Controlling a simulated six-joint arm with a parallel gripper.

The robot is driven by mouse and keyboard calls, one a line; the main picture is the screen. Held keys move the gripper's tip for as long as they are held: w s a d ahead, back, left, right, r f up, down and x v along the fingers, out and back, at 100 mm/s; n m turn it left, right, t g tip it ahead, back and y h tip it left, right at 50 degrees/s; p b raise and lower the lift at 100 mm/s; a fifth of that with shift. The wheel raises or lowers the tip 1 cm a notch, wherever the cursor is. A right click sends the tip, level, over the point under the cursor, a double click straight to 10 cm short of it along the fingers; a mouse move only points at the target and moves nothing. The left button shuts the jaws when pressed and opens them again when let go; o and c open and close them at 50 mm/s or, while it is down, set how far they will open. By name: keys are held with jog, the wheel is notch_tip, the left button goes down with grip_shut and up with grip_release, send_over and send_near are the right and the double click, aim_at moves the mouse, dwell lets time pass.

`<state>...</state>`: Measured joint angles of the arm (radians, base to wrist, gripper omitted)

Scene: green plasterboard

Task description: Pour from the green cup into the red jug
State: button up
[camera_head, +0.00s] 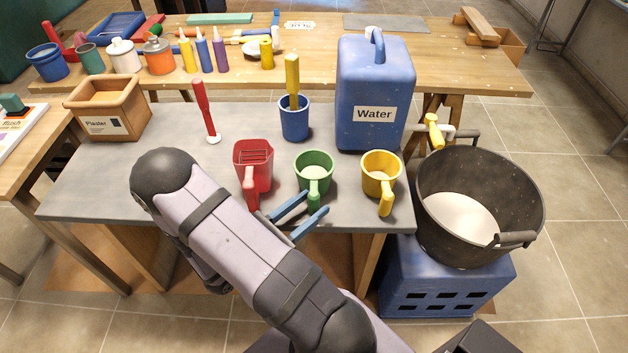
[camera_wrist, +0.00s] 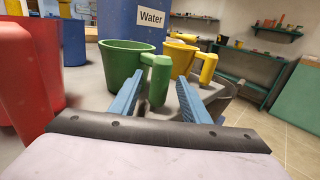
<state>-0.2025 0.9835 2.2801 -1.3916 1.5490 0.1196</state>
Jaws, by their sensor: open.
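The green cup (camera_head: 314,169) stands upright on the grey table with whitish contents inside. Its handle (camera_head: 314,195) points toward me. The red jug (camera_head: 252,163) stands upright just left of the cup, its handle also facing me. My gripper (camera_head: 303,213) is open, with blue fingers at the table's front edge by the cup's handle. In the wrist view, the green cup (camera_wrist: 124,62) is ahead and its handle (camera_wrist: 159,80) shows between the two open fingers (camera_wrist: 158,98), which hold nothing. The red jug (camera_wrist: 32,80) is close on the left there, partly cut off.
A yellow cup (camera_head: 381,175) stands right of the green cup. Behind are a blue cup with a yellow-handled tool (camera_head: 294,119), the blue Water container (camera_head: 374,95) and a red-handled brush (camera_head: 205,110). A black bucket (camera_head: 480,205) is at right. The table's left front is clear.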

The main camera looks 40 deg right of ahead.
jog(key=shift+d, duration=0.15)
grip_shut()
jog(key=shift+r, duration=0.15)
notch_tip(320, 180, up, 10)
jog(key=shift+p, duration=0.3)
dwell(0.5)
jog(key=c, duration=0.7)
grip_release()
grip_shut()
